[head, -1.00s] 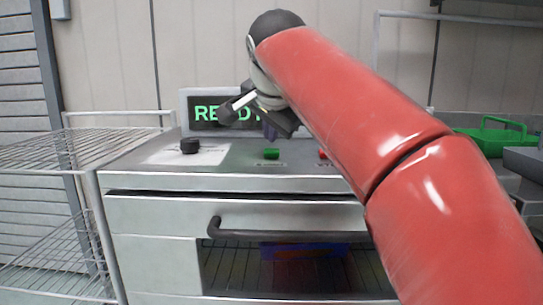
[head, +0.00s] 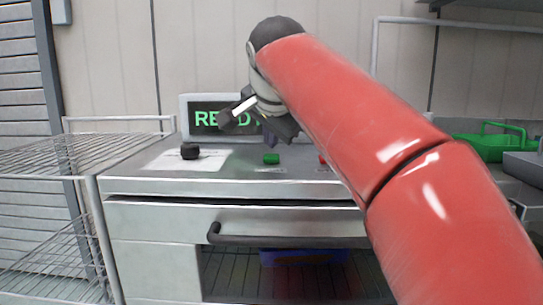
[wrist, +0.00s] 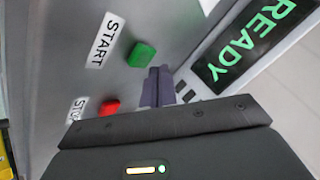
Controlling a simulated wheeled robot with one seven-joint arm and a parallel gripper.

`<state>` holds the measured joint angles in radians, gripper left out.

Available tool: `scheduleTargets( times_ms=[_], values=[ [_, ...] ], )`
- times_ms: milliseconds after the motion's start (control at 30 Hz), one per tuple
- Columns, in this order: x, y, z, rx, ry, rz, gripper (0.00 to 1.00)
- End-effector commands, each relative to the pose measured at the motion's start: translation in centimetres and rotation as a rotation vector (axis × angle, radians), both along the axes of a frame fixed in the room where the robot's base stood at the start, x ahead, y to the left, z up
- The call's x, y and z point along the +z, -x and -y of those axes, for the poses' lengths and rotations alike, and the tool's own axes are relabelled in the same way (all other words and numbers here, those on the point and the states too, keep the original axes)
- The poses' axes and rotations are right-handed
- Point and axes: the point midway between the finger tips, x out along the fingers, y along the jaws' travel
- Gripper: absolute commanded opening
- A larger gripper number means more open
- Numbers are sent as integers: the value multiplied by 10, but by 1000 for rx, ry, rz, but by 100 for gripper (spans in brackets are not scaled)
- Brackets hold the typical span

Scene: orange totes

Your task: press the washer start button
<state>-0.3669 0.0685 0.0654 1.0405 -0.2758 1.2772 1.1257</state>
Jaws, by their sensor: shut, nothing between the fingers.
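The washer (head: 150,220) is a steel machine with a flat top panel. Its green start button (head: 271,159) sits on that panel; in the wrist view the button (wrist: 141,54) is beside a "START" label (wrist: 105,40). A red button (wrist: 109,107) with a partly hidden "STOP" label is nearby; it shows partly behind my arm in the head view (head: 322,159). The display (head: 205,120) reads "READY", partly covered by my wrist. My gripper (wrist: 157,85) is shut and empty, with its fingertips above the panel, close to the green button and seemingly apart from it.
A dark handle (head: 285,240) crosses the front above a window with a blue thing (head: 300,257) inside. A wire rack (head: 90,150) is at left, a green tote (head: 490,145) at right.

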Motion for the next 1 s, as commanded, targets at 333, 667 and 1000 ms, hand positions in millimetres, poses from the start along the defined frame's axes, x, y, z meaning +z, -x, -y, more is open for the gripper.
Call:
scheduleTargets(
  times_ms=[333,667,1000],
  values=[
    [0,0,0,0,0,0,0],
    [0,0,0,0,0,0,0],
    [-8,0,0,-1,1,-1,0]
  ],
)
